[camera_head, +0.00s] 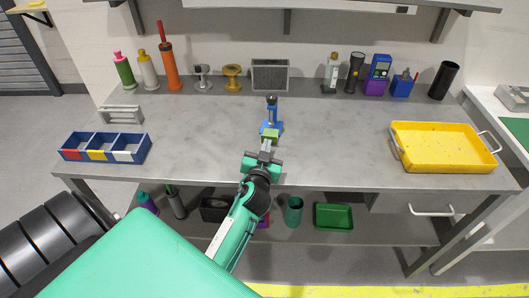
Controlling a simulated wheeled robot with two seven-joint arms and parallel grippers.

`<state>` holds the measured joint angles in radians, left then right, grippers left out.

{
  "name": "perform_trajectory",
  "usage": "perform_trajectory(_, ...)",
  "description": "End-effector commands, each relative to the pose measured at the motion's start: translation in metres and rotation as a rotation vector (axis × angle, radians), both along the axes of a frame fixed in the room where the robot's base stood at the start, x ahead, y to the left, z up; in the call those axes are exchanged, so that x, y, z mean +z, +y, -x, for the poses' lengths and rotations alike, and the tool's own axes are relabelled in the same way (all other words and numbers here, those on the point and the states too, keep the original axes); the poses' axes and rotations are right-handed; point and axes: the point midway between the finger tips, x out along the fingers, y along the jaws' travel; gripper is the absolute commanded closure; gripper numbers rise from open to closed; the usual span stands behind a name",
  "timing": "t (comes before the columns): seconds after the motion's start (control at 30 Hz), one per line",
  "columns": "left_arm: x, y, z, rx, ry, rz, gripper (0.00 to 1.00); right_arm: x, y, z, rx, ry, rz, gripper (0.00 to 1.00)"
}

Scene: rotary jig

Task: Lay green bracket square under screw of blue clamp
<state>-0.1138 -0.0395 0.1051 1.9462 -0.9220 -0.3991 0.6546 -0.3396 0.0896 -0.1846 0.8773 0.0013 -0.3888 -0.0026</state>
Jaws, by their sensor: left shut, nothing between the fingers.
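The blue clamp (273,113) stands upright on the grey workbench, a little right of the middle, with a dark screw on top. The green bracket (270,134) sits at the foot of the clamp, on its near side. Whether it lies square under the screw is too small to tell. My left gripper (266,146) is just in front of the bracket, pointing at it, with its fingers together and nothing held. I cannot tell whether the fingertips touch the bracket. My right gripper is not in view.
A blue divided bin (65,153) stands at the left and a yellow tray (440,163) at the right. Bottles, a torch and other items line the back edge. The bench around the clamp is clear. A shelf below holds a green tray (333,228).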

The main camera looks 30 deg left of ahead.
Motion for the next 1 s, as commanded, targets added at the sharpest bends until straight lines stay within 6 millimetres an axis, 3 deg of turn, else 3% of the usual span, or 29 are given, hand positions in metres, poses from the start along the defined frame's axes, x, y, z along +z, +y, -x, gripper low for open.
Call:
perform_trajectory(0.2,0.001,0.006,-0.012,0.001,0.000,0.000,1.00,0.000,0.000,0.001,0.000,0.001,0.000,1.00)
perform_trajectory(1.0,0.001,0.009,-0.018,0.001,-0.001,-0.001,1.00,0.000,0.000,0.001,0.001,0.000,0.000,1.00)
